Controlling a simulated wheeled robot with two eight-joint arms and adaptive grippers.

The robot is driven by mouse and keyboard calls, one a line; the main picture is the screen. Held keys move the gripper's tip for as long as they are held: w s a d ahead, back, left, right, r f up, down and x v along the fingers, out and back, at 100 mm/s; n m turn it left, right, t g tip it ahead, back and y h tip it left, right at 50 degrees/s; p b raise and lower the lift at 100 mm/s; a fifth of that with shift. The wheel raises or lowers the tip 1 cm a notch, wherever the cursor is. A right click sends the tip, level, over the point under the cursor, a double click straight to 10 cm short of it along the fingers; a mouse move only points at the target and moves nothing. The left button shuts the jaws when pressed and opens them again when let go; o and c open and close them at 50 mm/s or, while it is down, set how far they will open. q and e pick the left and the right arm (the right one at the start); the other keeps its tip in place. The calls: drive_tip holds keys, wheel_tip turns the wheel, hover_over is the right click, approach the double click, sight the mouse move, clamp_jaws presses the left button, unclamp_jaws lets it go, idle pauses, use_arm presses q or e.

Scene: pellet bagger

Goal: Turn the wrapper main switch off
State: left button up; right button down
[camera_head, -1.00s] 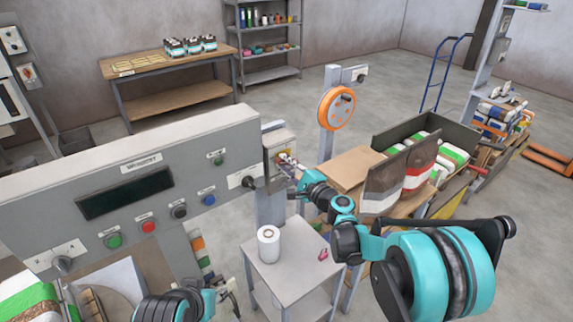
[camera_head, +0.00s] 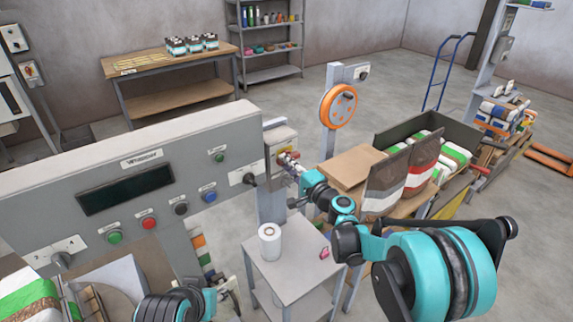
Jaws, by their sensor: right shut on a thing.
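The wrapper's grey control panel (camera_head: 235,135) fills the left, with a dark display and several buttons. At its right end is a small switch box (camera_head: 280,138), where the main switch sits. My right gripper (camera_head: 287,160) reaches it from the right and is shut on the switch handle at the box's front. The fingers cover most of the handle, so its exact angle is hard to see. My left gripper (camera_head: 228,290) is low, below the panel and beside the small table, partly hidden; its jaws are too unclear to read.
A small grey table (camera_head: 290,268) below my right arm carries a white roll (camera_head: 270,242) and a small pink item (camera_head: 324,252). An orange wheel (camera_head: 338,106) stands on a post behind. Open floor lies at the back.

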drive_tip(key=shift+w, duration=0.1)
drive_tip(key=c, duration=1.4)
unclamp_jaws()
drive_tip(key=shift+c, duration=0.2)
drive_tip(key=v, duration=1.2)
drive_tip(key=shift+a, duration=0.1)
